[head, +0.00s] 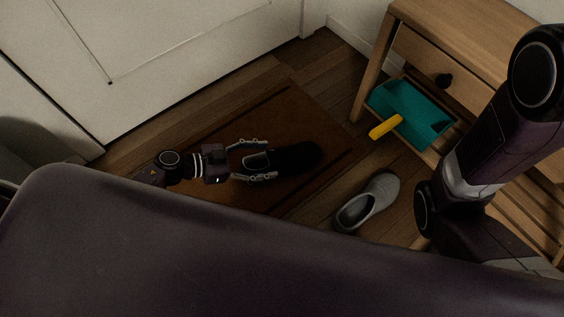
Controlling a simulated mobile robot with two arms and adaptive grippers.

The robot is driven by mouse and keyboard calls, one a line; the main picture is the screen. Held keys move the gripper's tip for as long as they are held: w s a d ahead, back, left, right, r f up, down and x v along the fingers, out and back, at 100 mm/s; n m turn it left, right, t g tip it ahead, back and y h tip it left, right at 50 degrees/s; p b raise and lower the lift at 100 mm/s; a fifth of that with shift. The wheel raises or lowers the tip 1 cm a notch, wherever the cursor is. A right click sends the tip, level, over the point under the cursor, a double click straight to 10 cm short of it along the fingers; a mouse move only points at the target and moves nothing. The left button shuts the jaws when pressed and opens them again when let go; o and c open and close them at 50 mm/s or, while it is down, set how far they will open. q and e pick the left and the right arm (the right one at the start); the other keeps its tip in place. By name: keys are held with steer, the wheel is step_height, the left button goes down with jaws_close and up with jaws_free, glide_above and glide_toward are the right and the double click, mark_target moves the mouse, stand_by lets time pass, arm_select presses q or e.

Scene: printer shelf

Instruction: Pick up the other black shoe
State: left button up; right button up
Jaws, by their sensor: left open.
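A black shoe (297,157) lies on the brown doormat in the head view, its toe toward the right and its opening toward my left gripper. My left gripper (259,161) is open, with one finger on each side of the shoe's heel end. I cannot tell whether the fingers touch the shoe. My right arm comes in at the right, but its gripper is out of view. No second black shoe shows.
A grey shoe (368,201) stands on the wood floor right of the doormat (322,136). A wooden stand (455,41) at the right holds a teal dustpan (411,111) with a yellow handle on its lower shelf. A white door (150,60) is behind.

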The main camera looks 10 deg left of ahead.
mark_target(277, 157)
arm_select(q)
steer(key=b+x, duration=0.1)
steer(key=x, duration=0.1)
steer(key=b+x, duration=0.2)
steer(key=shift+w+a+f, duration=0.15)
steer(key=shift+a+f, duration=0.05)
steer(key=shift+a, duration=0.05)
steer(key=shift+w+d+b, duration=0.25)
steer(key=shift+d+b, duration=0.1)
steer(key=shift+b, duration=0.05)
steer(key=shift+c, duration=0.3)
steer(key=c, duration=1.5)
steer(key=shift+o, duration=0.2)
steer(key=shift+r, duration=0.1)
